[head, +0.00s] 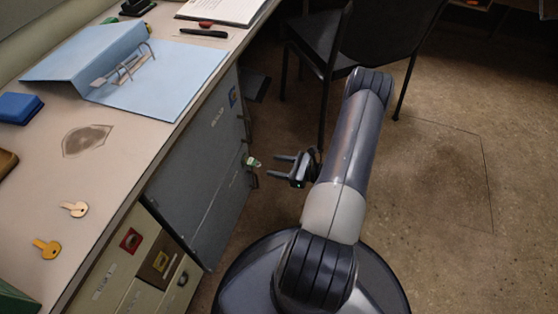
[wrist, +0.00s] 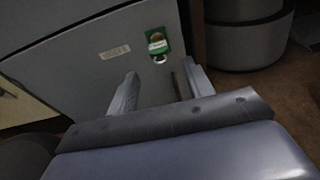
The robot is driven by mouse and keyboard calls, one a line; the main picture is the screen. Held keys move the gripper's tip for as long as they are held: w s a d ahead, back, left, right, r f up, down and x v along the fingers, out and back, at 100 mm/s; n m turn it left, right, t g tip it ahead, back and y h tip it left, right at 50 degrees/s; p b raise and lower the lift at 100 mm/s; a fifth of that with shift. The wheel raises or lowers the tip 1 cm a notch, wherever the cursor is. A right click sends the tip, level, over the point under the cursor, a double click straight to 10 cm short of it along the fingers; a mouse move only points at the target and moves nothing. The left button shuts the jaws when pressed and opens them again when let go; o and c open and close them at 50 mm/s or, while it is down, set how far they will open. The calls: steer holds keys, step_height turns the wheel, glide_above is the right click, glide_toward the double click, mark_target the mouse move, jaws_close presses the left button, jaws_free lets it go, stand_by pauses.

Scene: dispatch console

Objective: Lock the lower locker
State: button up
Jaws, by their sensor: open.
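The grey locker front (head: 205,165) stands under the desk, with a pale label and a blue mark on its upper part. A green fitting (head: 252,162) sits at its right edge. In the wrist view the locker front (wrist: 85,70) carries this green fitting (wrist: 157,41), with a brass-coloured round part and a small silvery piece below. I cannot tell whether a key is in it. My gripper (head: 272,165) is open and empty, pointing at the fitting from the right, a short gap away. In the wrist view the fitting lies just beyond and between my fingers (wrist: 161,70).
On the desk (head: 125,175) lie a brass key (head: 47,248), a paler key (head: 75,209) and a blue binder (head: 150,70). Drawers (head: 125,270) with coloured plates are at lower left. A black chair (head: 365,40) stands behind; the floor at right is clear.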

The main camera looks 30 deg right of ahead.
mark_target(255, 162)
steer(key=b+x, duration=0.1)
steer(key=x, duration=0.5)
steer(key=shift+w+a+f, duration=0.15)
steer(key=shift+a+f, duration=0.05)
steer(key=shift+a, duration=0.05)
steer(key=shift+b+x, duration=0.4)
steer(key=shift+x, duration=0.65)
steer(key=shift+r, duration=0.15)
steer(key=shift+c, duration=0.2)
steer(key=c, duration=0.9)
